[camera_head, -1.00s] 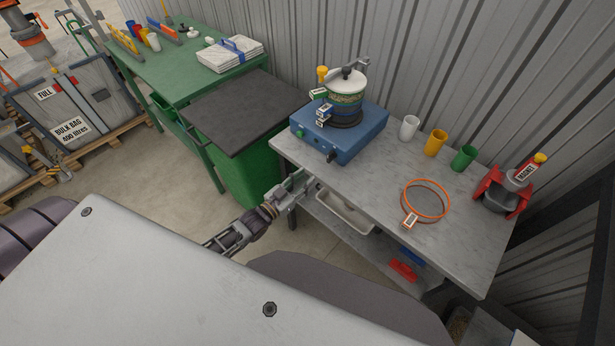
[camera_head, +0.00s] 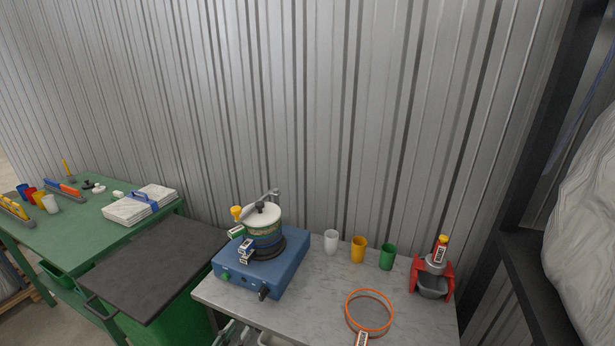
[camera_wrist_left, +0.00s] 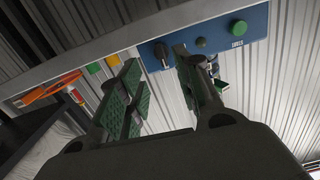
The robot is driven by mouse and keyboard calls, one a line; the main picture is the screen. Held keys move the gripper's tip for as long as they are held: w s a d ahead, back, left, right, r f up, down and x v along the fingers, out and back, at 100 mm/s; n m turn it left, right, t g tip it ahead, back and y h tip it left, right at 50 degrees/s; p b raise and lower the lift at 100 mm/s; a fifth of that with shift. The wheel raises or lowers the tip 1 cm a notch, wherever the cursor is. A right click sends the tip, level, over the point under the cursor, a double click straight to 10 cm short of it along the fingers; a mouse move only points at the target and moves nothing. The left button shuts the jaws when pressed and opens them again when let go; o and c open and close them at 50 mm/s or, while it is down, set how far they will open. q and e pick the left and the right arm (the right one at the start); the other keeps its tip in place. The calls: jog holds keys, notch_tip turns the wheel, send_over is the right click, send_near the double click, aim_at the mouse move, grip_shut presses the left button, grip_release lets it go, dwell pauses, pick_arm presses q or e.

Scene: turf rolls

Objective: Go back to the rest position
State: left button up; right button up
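My left gripper (camera_wrist_left: 165,90) fills the middle of the left wrist view. Its two fingers with green ridged pads stand apart, with nothing between them. In the head view only a small part of it (camera_head: 238,334) shows at the bottom edge, beside the front left of the grey worktable (camera_head: 300,312). The blue machine (camera_head: 262,268) with a lidded pot (camera_head: 264,226) stands on that table. In the left wrist view the machine's front (camera_wrist_left: 235,32) with a green button lies beyond the fingers. My right gripper is not in view.
White (camera_head: 331,242), yellow (camera_head: 358,249) and green (camera_head: 387,257) cups stand along the wall. Orange rings (camera_head: 348,318) and a red stand (camera_head: 420,268) are to the right. A dark-lidded green bin (camera_head: 160,262) and a green table (camera_head: 75,232) are left.

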pick_arm(q)
jog(key=s+a+f+g+y, duration=0.25)
jog(key=s+a+f, duration=0.2)
jog(key=f, duration=0.65)
jog(key=s+a+f+g+y, duration=0.25)
jog(key=a+f, duration=0.25)
jog(key=f, duration=0.5)
jog(key=s+a+f+g+y, duration=0.1)
jog(key=s+a+f+g, duration=0.2)
jog(key=s+f, duration=0.5)
jog(key=s+a+f+g, duration=0.2)
jog(key=s+a+f, duration=0.1)
jog(key=s+f, duration=0.5)
jog(key=s+d+f+n+g+y, duration=0.1)
jog(key=s+f+g, duration=0.3)
jog(key=s, duration=0.6)
jog(key=s+d+f+g, duration=0.1)
jog(key=s+f, duration=0.5)
jog(key=s, duration=0.4)
jog(key=d+f+n+h, duration=0.1)
jog(key=d, duration=0.8)
jog(key=shift+s+d+f, duration=0.15)
jog(key=shift+d+f, duration=0.05)
jog(key=shift+d, duration=0.05)
